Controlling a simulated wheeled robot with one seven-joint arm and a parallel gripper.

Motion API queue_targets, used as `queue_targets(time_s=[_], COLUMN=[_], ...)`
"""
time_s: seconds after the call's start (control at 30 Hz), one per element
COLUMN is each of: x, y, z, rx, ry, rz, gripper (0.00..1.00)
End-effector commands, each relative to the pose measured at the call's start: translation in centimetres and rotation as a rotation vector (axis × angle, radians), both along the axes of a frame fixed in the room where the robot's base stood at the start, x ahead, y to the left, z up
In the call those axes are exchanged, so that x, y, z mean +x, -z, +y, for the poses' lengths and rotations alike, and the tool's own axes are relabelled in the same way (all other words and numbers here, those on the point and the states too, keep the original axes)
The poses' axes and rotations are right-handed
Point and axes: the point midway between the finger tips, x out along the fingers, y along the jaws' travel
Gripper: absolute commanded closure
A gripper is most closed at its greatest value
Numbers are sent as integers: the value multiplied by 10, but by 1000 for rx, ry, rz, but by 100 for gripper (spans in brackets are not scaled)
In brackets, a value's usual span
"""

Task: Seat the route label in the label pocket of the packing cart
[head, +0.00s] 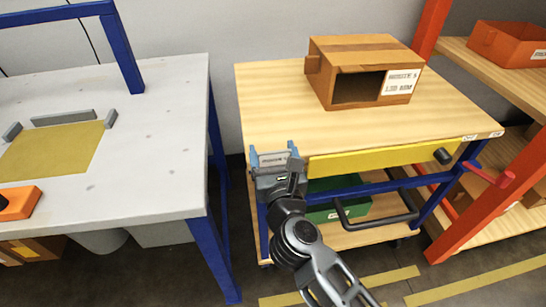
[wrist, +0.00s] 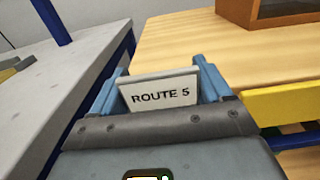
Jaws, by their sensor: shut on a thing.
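The route label (wrist: 161,92) is a small pale plate reading "ROUTE 5", upright and slightly tilted in the wrist view. My gripper (wrist: 157,86) is shut on it, with a light blue finger at each side edge. In the head view my gripper (head: 273,156) and the label (head: 271,160) are at the front left corner of the packing cart (head: 270,95), which has a pale wooden top. I cannot tell whether the label touches the cart. I cannot make out the label pocket; my gripper may hide it.
A yellow strip (head: 375,158) with a dark knob runs along the cart's front. A grey table (head: 160,130) stands left across a narrow gap. An orange rack (head: 475,150) stands close on the right.

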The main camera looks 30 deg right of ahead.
Motion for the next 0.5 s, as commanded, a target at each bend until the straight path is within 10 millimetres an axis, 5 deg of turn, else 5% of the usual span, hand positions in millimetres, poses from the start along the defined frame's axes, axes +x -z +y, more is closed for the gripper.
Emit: queue_targets(time_s=[0.33,0.37,0.5], x=[0,0,0], y=[3,3,2], z=[0,0,0], rx=[0,0,0], ry=[0,0,0], rz=[0,0,0], gripper=[51,21,7])
